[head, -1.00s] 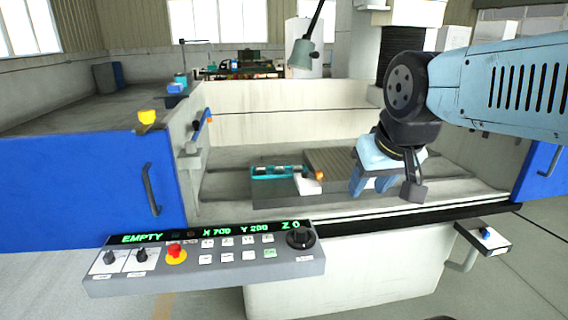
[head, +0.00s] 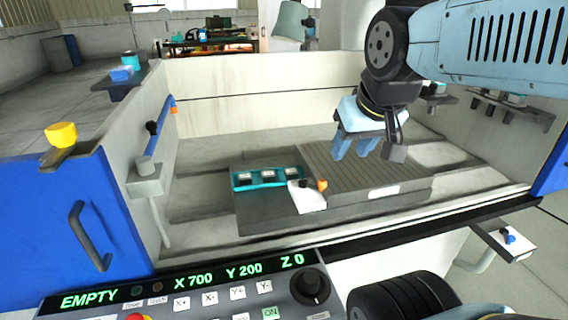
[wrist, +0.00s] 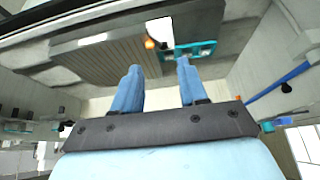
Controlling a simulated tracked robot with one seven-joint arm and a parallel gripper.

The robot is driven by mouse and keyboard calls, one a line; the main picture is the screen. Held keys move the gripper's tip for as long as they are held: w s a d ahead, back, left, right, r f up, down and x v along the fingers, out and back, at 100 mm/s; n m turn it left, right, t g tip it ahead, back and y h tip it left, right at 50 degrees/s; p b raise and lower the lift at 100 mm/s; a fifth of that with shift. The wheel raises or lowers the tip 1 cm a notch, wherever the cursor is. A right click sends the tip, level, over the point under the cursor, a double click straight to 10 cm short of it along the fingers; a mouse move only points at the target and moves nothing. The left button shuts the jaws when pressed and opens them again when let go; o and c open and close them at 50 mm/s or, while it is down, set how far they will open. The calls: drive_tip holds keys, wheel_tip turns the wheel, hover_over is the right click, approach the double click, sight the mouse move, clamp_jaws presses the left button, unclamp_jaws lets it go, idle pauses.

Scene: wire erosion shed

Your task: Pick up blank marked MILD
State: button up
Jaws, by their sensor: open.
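A teal tray (head: 240,185) lies on the dark table inside the machine, left of the ribbed plate, and holds three small blanks. The left blank (head: 243,178), middle blank (head: 267,174) and right blank (head: 290,171) have pale tops; their markings are too small to read, so I cannot tell which is MILD. My gripper (head: 353,152) is open and empty, above the ribbed plate and to the right of the tray. In the wrist view my gripper (wrist: 160,85) shows its two blue fingers apart, with the teal tray (wrist: 209,44) beyond the right finger.
The ribbed plate (head: 345,168) fills the table's right part. A white block with an orange knob (head: 323,185) stands just right of the tray. Machine walls and the blue door (head: 60,235) bound the work area. The control panel (head: 200,290) is close in front, reading EMPTY.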

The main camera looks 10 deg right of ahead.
drive_tip(key=shift+w+a, duration=0.2)
drive_tip(key=shift+w, duration=0.2)
drive_tip(key=shift+o, duration=1.2)
drive_tip(key=shift+w, duration=0.2)
drive_tip(key=g, duration=0.1)
hover_over(291, 170)
drive_tip(key=s, duration=0.7)
wheel_tip(291, 170, down, 15)
drive_tip(key=shift+w+x, duration=0.1)
drive_tip(key=shift+x, duration=3.6)
drive_tip(key=shift+w+x, duration=0.15)
drive_tip(key=shift+x, duration=3.6)
drive_tip(key=shift+r, duration=0.1)
drive_tip(key=c, duration=1)
